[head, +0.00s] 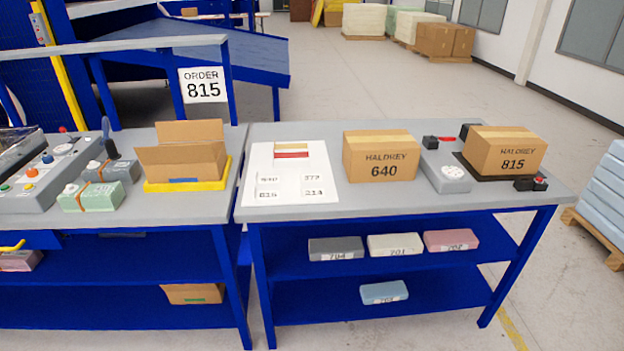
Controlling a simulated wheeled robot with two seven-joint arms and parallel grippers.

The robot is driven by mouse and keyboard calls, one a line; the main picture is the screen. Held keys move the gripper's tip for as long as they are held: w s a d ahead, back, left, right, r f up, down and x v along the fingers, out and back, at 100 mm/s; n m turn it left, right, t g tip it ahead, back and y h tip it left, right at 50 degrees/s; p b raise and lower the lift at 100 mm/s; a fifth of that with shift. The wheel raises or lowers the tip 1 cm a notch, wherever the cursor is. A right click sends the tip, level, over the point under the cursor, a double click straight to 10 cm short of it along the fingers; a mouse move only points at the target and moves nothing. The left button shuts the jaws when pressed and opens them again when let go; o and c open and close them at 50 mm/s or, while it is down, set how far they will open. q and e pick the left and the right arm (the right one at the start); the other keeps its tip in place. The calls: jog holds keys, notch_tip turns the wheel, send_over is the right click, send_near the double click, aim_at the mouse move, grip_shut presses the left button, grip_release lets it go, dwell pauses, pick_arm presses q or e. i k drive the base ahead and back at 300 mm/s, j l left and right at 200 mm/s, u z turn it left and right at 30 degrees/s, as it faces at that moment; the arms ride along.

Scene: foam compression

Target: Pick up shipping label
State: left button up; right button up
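Several small printed labels lie on a white sheet (260,160) at the left end of the right table. The upper right label (306,178) seems to read 277, and the lower right label (313,192) seems to read 214. The upper left label (268,180) is too small to read surely. The lower left label (268,195) seems to read 815 or 816. A sign (203,86) on the left table's frame reads ORDER 815. A closed box marked HALDKEY 815 (506,153) stands at the right. Neither of my grippers is in view.
A closed box marked 640 (380,157) stands right of the sheet, beside a grey device (444,165). An open box (186,156) sits in a yellow tray (223,184) on the left table. A narrow gap separates the tables. Lower shelves hold numbered blocks (335,249).

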aim_at(269, 194)
jog(key=i+j, duration=0.15)
jog(key=j, duration=0.2)
jog(key=z, duration=1.35)
jog(key=u, duration=1.35)
jog(key=i+l+u, duration=0.15)
jog(key=i+l, duration=0.1)
jog(key=i, duration=0.05)
